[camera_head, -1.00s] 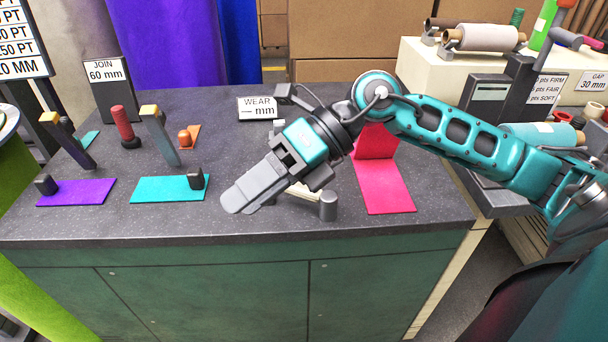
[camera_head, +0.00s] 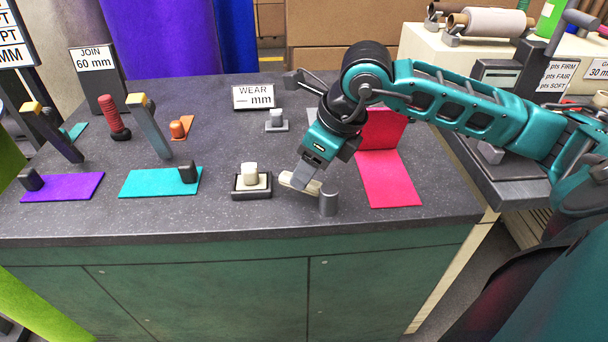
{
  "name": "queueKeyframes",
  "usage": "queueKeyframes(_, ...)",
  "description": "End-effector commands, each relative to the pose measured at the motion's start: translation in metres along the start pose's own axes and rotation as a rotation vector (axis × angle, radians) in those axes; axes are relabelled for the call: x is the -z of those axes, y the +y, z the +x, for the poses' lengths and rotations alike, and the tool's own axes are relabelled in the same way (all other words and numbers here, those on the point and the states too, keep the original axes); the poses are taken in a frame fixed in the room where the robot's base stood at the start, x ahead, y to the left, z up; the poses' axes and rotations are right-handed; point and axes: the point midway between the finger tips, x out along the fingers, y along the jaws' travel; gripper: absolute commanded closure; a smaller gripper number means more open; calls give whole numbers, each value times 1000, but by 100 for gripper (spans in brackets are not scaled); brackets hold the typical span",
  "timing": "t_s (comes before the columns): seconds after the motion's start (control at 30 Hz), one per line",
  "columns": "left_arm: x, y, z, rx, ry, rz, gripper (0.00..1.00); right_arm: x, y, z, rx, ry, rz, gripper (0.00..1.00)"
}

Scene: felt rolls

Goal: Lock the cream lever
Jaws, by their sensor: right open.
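The cream lever (camera_head: 290,180) lies low over the dark counter, its right end by a short grey post (camera_head: 328,202). My right gripper (camera_head: 303,184) points down at the lever, its fingers overlapping the lever's middle in the picture. It is open; whether the fingers touch the lever I cannot tell. The gripper hides part of the lever. Left of the lever's free end is a dark-rimmed base (camera_head: 237,192) with a cream pad and an upright cream block (camera_head: 250,173). A gap shows between the lever and this base. My left gripper is out of view.
A pink felt piece (camera_head: 390,182) lies right of the post. Teal felt (camera_head: 150,182) and purple felt (camera_head: 68,188) lie to the left, with upright levers behind them. A WEAR sign (camera_head: 253,97) and a small grey block (camera_head: 276,122) stand behind. The counter's front strip is clear.

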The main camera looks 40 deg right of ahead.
Motion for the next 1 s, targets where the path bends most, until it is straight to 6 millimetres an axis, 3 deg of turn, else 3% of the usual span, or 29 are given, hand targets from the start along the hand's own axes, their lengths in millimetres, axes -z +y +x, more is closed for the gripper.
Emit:
queueKeyframes(0.2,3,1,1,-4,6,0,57,0,0,25,-2,0,-1,47)
queueKeyframes(0.57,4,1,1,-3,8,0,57,0,0,29,-1,0,-1,47)
queueKeyframes(1.0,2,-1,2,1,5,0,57,0,0,29,-1,0,-1,89)
